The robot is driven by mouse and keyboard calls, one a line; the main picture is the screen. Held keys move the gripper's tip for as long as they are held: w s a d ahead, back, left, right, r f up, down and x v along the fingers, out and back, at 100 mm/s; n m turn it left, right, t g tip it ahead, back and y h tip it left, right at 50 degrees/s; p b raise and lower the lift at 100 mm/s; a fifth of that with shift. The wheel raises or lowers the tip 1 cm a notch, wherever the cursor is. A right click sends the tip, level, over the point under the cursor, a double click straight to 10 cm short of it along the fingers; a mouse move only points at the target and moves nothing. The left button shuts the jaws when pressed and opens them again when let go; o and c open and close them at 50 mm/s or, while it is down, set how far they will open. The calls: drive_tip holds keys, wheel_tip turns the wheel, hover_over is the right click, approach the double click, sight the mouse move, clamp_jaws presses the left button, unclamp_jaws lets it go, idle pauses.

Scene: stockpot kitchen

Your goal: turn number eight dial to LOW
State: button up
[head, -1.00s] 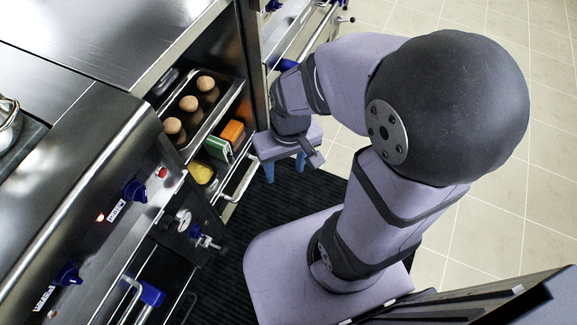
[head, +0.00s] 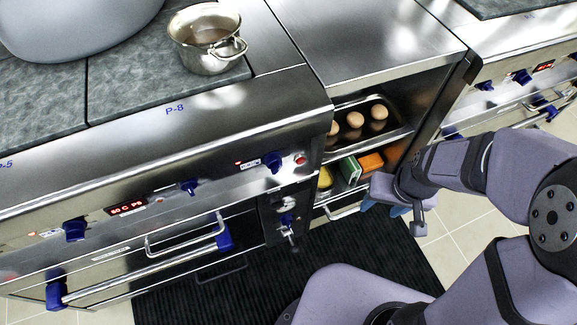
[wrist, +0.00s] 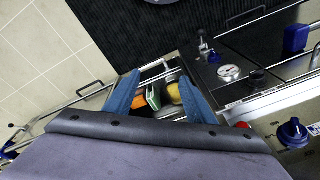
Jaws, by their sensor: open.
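The steel stove front carries blue dials: one at the right end (head: 272,160), one in the middle (head: 190,186) and one at the left (head: 75,230). The mark P-8 (head: 174,110) is printed on the cooktop above the panel. I cannot read which dial is number eight or its LOW mark. One blue dial (wrist: 292,132) shows at the right of the wrist view. My gripper (head: 386,208) has blue fingers and is beside the open shelf, right of the dials and apart from them. In the wrist view my gripper (wrist: 159,78) is open and empty.
A steel pot (head: 207,40) stands on the cooktop. Brown eggs (head: 355,119) sit in a tray on the shelf, above an orange box (head: 371,162) and a green box (head: 350,169). Oven handles (head: 187,236) stick out below the dials. A gauge (wrist: 229,72) stands by a valve.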

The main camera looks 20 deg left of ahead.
drive_tip(key=w+a+n+t+p, duration=0.2)
drive_tip(key=w+a+n+p, duration=0.15)
drive_tip(key=a+p, duration=0.45)
drive_tip(key=n+t+y+p, duration=0.7)
drive_tip(key=n+t+y, duration=0.3)
drive_tip(key=n, duration=1.4)
approach(276, 171)
drive_tip(key=w+a+t, duration=0.1)
drive_tip(key=a, duration=0.1)
drive_tip(key=shift+w+d+f+h, duration=0.1)
drive_tip(key=shift+f+h, duration=0.05)
drive_tip(key=shift+h, duration=0.15)
drive_tip(key=shift+w, duration=0.1)
drive_tip(key=shift+p+x, duration=0.7)
drive_tip(key=shift+x, duration=2.85)
